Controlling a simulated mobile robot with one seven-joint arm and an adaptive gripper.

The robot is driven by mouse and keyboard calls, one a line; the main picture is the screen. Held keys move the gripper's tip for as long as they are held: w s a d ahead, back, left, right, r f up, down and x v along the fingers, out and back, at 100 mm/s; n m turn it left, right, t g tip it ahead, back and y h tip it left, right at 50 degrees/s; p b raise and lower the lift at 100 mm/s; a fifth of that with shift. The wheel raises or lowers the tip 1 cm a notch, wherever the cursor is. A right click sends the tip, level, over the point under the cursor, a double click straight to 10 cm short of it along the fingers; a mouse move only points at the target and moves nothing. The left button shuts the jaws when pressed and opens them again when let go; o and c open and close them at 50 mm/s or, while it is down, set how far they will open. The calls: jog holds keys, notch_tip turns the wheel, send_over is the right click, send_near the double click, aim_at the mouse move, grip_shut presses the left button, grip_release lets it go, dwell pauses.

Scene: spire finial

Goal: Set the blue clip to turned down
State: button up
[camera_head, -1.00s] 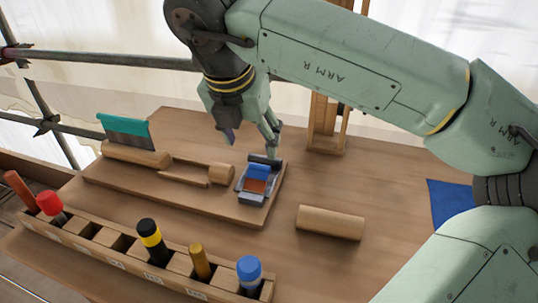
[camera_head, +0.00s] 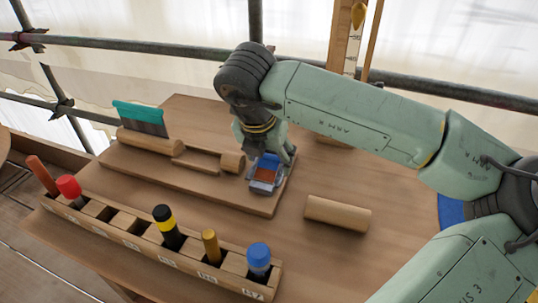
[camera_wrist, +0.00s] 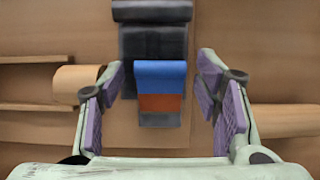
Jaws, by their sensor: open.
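The blue clip (camera_head: 266,160) sits on a grey base at the right end of the wooden board (camera_head: 225,190). In the wrist view the clip (camera_wrist: 161,73) is a blue bar with an orange-brown face below it. A dark grey plate (camera_wrist: 153,42) lies behind it. I cannot tell for certain which way the clip is turned. My gripper (camera_head: 266,150) points down over the clip. In the wrist view my gripper (camera_wrist: 163,95) is open, with a purple-padded finger on each side of the clip and a gap on both sides. In the head view the arm partly hides the clip.
A wooden cylinder (camera_head: 338,214) lies on the table to the right. A rack (camera_head: 140,249) with several coloured-top tools stands along the front. A teal-edged scraper (camera_head: 140,118) and a wooden roller (camera_head: 150,147) are on the board's left. A wooden upright stands behind.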

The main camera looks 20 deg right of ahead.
jog(key=shift+c, duration=0.5)
jog(key=c, duration=1.1)
jog(key=shift+w+d+f+g+y+b, duration=0.1)
jog(key=shift+w+f+g+y+b, duration=0.15)
jog(key=shift+g+b, duration=0.3)
jog(key=shift+w+d+f+g+y, duration=0.1)
jog(key=shift+f+g+y, duration=0.15)
jog(key=shift+g+y, duration=0.3)
jog(key=shift+w+d+f+g+y, duration=0.1)
jog(key=shift+f+g+y, duration=0.15)
jog(key=shift+g+y, duration=0.25)
jog(key=o, duration=1.2)
